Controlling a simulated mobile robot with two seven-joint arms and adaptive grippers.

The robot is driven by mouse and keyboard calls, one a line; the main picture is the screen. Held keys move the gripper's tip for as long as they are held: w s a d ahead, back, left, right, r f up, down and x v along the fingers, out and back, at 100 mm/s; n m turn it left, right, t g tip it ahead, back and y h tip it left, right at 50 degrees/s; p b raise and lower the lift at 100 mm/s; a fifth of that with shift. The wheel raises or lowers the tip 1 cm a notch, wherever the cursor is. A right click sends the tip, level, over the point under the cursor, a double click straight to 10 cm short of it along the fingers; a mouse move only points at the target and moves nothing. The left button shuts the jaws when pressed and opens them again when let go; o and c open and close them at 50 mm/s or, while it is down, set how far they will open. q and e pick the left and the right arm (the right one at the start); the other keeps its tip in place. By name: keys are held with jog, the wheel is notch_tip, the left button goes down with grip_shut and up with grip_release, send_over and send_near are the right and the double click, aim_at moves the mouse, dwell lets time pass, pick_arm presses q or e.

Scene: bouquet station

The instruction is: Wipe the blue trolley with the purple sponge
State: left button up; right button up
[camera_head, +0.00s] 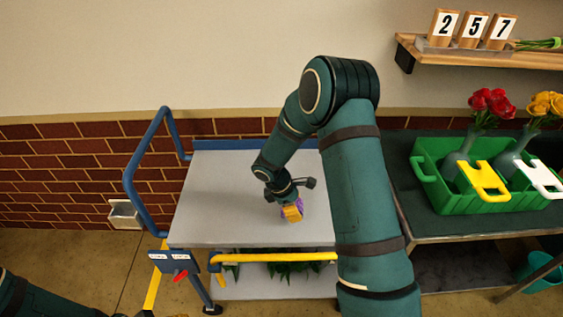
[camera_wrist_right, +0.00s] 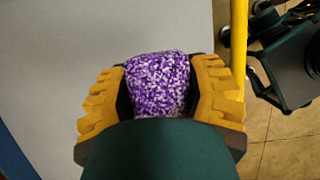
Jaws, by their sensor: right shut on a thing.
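The blue trolley has a grey top (camera_head: 215,205), a blue push handle at its left and a yellow bar (camera_head: 275,257) along its front. My right gripper (camera_head: 291,212) is over the right half of the top, pointing down. In the right wrist view its yellow fingers are shut on the purple sponge (camera_wrist_right: 158,84), which is speckled purple and white. Only a bit of the sponge shows in the head view (camera_head: 299,203). The sponge is at or just above the top; I cannot tell whether it touches. My left gripper is out of view; only part of my left arm shows at the lower left.
A dark table (camera_head: 400,158) stands at the right with a green crate (camera_head: 431,192) holding vases of red and yellow flowers. A wooden shelf (camera_head: 492,58) with number blocks is above it. The trolley top is otherwise clear. Green leaves (camera_head: 285,270) show on its lower shelf.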

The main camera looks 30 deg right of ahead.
jog(key=shift+r+p, duration=0.75)
jog(key=shift+r, duration=0.6)
